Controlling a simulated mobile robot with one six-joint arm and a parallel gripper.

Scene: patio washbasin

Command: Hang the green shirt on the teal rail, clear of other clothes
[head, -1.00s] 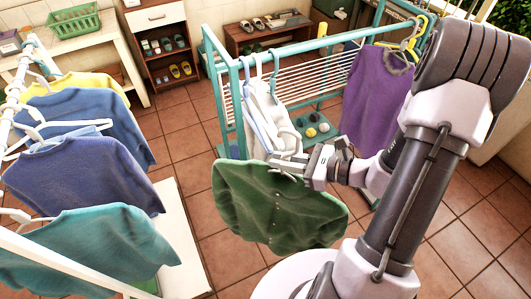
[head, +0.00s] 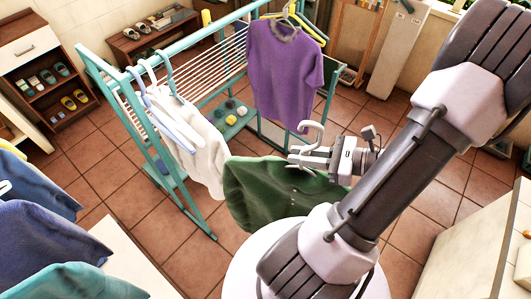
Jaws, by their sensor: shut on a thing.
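The green shirt (head: 268,190) hangs from a hanger whose pale hook (head: 314,132) sticks up above my gripper (head: 300,158). My gripper is shut on this hanger and holds it in front of the rack. The shirt's lower right part is hidden behind my arm. The teal rail (head: 205,37) runs along the top of the drying rack, behind my gripper, and the green shirt is off it. A white shirt (head: 200,150) hangs at the rail's near left end with several hangers. A purple shirt (head: 284,68) hangs towards its far right end.
A bare stretch of rail lies between the white and purple shirts. The green shirt's left edge is beside the white shirt; I cannot tell if they touch. Blue (head: 45,245) and teal (head: 75,283) clothes are at lower left. A shoe shelf (head: 50,75) stands behind.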

